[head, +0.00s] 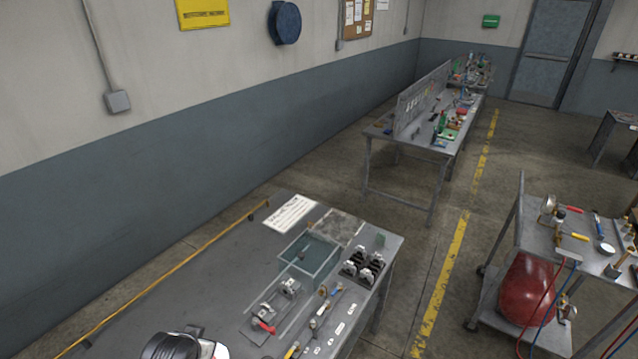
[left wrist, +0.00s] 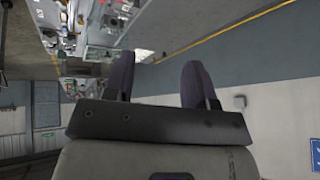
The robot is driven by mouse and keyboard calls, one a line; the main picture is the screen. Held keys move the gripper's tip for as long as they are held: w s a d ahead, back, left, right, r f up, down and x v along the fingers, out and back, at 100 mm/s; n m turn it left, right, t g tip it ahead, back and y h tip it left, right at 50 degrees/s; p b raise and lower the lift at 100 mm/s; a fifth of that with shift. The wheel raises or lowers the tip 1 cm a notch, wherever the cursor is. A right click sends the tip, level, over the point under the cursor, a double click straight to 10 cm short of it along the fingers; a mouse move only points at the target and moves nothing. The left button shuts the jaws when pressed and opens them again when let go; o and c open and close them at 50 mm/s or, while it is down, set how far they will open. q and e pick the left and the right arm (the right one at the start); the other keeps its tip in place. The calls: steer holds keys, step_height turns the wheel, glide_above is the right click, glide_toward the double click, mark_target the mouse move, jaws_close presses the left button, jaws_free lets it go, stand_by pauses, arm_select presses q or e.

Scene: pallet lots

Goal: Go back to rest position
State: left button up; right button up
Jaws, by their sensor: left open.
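My left gripper (left wrist: 160,72) shows in the left wrist view. Its two dark fingers stand apart with nothing between them. It is in the air, away from the bench surfaces. No gripper fingers can be made out in the head view. My right gripper is in neither view. The near workbench (head: 160,296) holds a clear, open-topped bin (head: 308,262) with a small item inside. Black holders (head: 362,264) stand to the right of the bin. A fixture (head: 278,298) and several hand tools (head: 320,315) lie in front of it.
A white sheet (head: 290,214) lies behind the bin. A wheeled cart (head: 533,238) with a red tank (head: 527,289) stands at the right. A farther bench (head: 415,145) has a perforated panel. Floor with a yellow line (head: 447,265) is free between bench and cart.

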arm_select(q)
steer(key=s+d+r+t+h+p, duration=0.1)
steer(key=s+d+r+p, duration=0.15)
steer(key=s, duration=0.55)
steer(key=s+d+r+t+p, duration=0.1)
steer(key=s+d+r+p, duration=0.2)
steer(key=s, duration=0.4)
steer(key=s+f+g+p, duration=0.1)
steer(key=s+g+p, duration=0.1)
steer(key=s, duration=0.6)
steer(key=s+f+g+p, duration=0.2)
steer(key=s, duration=0.6)
steer(key=shift+d+f+g, duration=0.3)
steer(key=shift+d+g, duration=0.05)
steer(key=shift+g, duration=0.05)
steer(key=shift+s, duration=0.1)
